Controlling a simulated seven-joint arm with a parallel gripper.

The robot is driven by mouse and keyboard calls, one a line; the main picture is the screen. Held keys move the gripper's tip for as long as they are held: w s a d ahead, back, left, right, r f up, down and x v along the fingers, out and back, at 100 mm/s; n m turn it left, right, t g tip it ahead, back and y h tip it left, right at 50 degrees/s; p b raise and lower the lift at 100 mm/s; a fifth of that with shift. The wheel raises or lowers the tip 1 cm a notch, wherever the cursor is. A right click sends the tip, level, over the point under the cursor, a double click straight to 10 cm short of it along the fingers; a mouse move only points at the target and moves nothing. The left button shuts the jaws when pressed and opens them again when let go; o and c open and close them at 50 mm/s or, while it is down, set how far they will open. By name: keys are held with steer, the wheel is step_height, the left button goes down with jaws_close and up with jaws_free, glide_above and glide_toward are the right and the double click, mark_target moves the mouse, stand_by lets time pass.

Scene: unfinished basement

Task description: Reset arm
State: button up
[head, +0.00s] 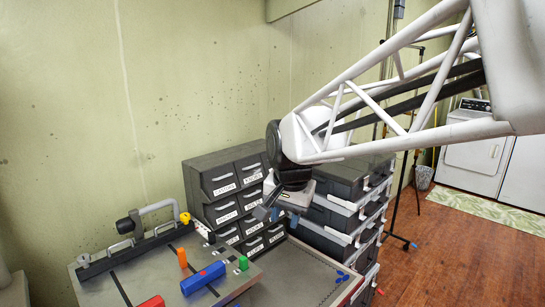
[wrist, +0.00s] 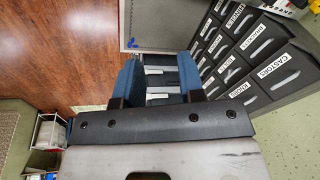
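My arm reaches in from the right in the head view. My gripper (head: 277,214) points downward in front of the dark drawer cabinet and beside the stack of grey cases. In the wrist view my gripper (wrist: 157,75) shows two blue fingers spread apart. I see no object held between them; grey and white surfaces show through the gap.
The drawer cabinet (head: 225,183) and grey cases (head: 340,215) stand close to my gripper. A grey worktop (head: 150,277) holds a blue block (head: 203,279), an orange piece (head: 182,258), a green piece (head: 243,263) and a red block (head: 152,302). Wooden floor (head: 440,265) is open at right.

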steer(key=s+d+f+n, duration=0.2)
steer(key=s+d, duration=0.5)
steer(key=s, duration=0.4)
steer(key=s+d+f+n+h, duration=0.1)
steer(key=s+d+f, duration=0.3)
steer(key=s+d, duration=0.4)
steer(key=s+n, duration=0.1)
steer(key=s, duration=0.1)
steer(key=shift+s+d+f, duration=0.3)
steer(key=shift+s+f, duration=0.05)
steer(key=shift+s, duration=0.05)
stand_by(1.4)
